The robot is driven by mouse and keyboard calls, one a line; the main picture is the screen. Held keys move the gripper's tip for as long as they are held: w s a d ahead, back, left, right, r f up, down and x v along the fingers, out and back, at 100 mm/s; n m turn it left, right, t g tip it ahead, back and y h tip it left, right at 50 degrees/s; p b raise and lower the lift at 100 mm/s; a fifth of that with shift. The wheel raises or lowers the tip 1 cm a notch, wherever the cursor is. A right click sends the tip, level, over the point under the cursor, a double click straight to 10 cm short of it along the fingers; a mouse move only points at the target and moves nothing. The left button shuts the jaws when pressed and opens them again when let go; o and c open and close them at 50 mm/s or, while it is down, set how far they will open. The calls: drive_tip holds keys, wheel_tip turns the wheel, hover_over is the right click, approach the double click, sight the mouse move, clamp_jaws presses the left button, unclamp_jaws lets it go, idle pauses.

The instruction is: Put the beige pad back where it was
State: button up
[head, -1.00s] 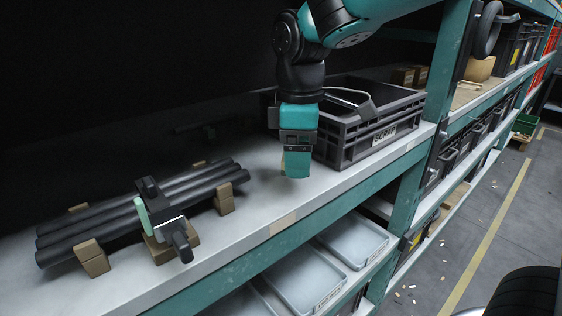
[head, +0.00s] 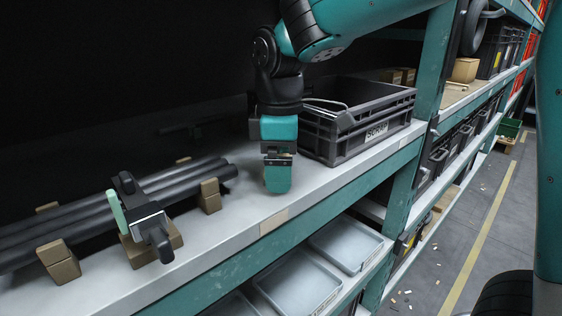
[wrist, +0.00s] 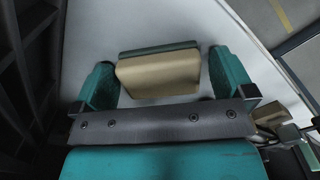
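The beige pad (wrist: 158,75) shows in the wrist view as a small tan block with a dark green edge, between the two teal fingers of my gripper (wrist: 165,75). The fingers appear closed on its sides, though a thin gap seems to show at the right. In the head view my gripper (head: 278,180) is low over the pale shelf, left of the grey scrap box, and mostly hides the pad. A black clamp (head: 142,215) with a pale green pad (head: 117,212) on one side stands at the dark bars, left of my gripper.
Several dark bars (head: 90,222) lie on brown blocks (head: 58,262) at the left. The grey scrap box (head: 345,145) with a bent metal piece stands right of my gripper. Bare shelf (head: 235,215) lies between bars and box. Clear trays (head: 300,285) sit on the shelf below.

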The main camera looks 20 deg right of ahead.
drive_tip(key=shift+r, duration=3.9)
